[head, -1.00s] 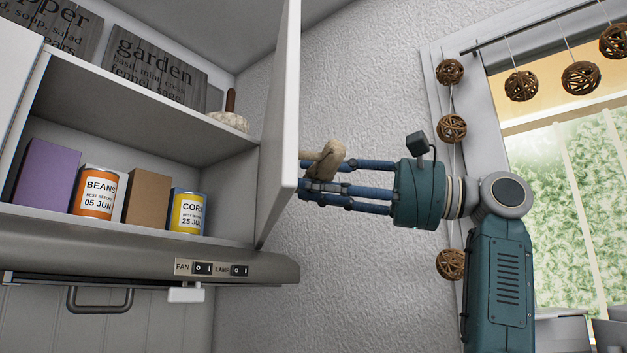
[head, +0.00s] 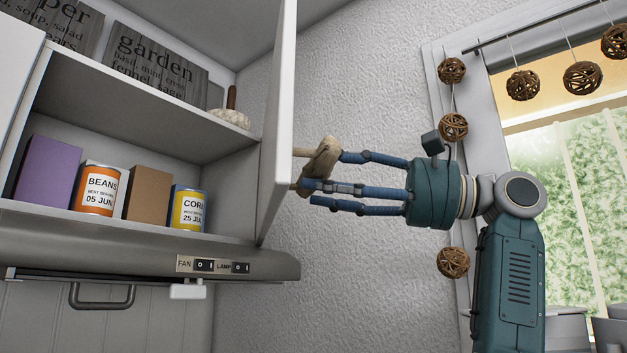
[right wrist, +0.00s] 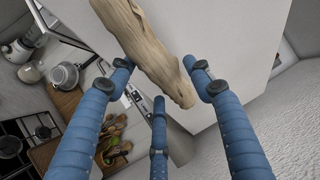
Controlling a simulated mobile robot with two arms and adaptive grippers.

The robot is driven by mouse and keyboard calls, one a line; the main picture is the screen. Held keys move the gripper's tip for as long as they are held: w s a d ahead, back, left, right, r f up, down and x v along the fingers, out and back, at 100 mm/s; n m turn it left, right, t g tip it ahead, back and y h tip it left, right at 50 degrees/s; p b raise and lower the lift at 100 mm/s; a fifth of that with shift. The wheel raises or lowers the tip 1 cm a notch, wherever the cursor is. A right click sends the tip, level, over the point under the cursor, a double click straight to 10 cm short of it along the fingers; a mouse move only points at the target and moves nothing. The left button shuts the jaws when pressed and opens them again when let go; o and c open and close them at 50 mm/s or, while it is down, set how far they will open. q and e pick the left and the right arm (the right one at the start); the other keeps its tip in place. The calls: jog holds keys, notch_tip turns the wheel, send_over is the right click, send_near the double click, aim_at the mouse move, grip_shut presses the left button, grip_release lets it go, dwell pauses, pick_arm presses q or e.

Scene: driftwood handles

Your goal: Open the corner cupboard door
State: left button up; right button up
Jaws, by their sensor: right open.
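The cupboard door (head: 281,110) is a white panel standing wide open, its inner side toward the shelves and its outer face toward my right arm. A driftwood handle (head: 322,160) stands off that outer face on short posts. My right gripper (head: 322,177) is open, with its blue fingers spread around the handle's lower part. In the right wrist view the handle (right wrist: 150,45) runs between the spread fingers (right wrist: 158,76), apparently without a grip on it, in front of the white door face (right wrist: 235,45). My left gripper is not in view.
The open cupboard holds a purple box (head: 48,172), a beans can (head: 99,188), a brown box (head: 148,193) and a corn can (head: 188,208). A range hood (head: 130,248) lies below. Hanging twig balls (head: 453,127) are near my right arm by the window.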

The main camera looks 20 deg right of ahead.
jog(key=v, duration=1)
jog(key=shift+f, duration=0.1)
